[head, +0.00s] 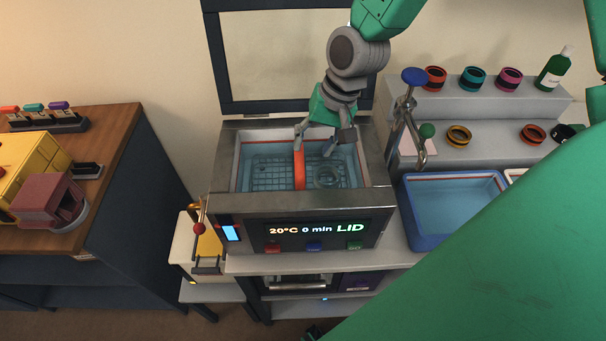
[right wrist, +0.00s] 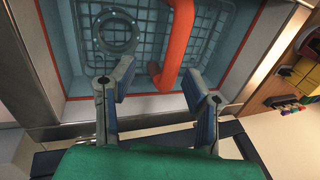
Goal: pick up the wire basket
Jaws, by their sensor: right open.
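The wire basket (head: 268,176) sits in the water of the open bath (head: 222,205). Its orange handle (head: 299,172) rises from it as an arch. The basket's mesh (right wrist: 200,62) and handle (right wrist: 179,45) also show in the right wrist view. A clear ring (head: 326,177) lies in the basket. My right gripper (head: 315,143) is open above the bath, pointing down at the handle. In the right wrist view the near end of the handle appears between the two fingertips (right wrist: 157,74); I cannot tell how far apart in depth they are. My left gripper is not in view.
The bath's raised lid (head: 290,55) stands behind it. A tap with a blue knob (head: 413,76) and a blue water tray (head: 452,246) are at its right. Stepped shelves (head: 490,107) hold coloured rings and a green bottle (head: 555,68). A wooden bench (head: 105,135) stands left.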

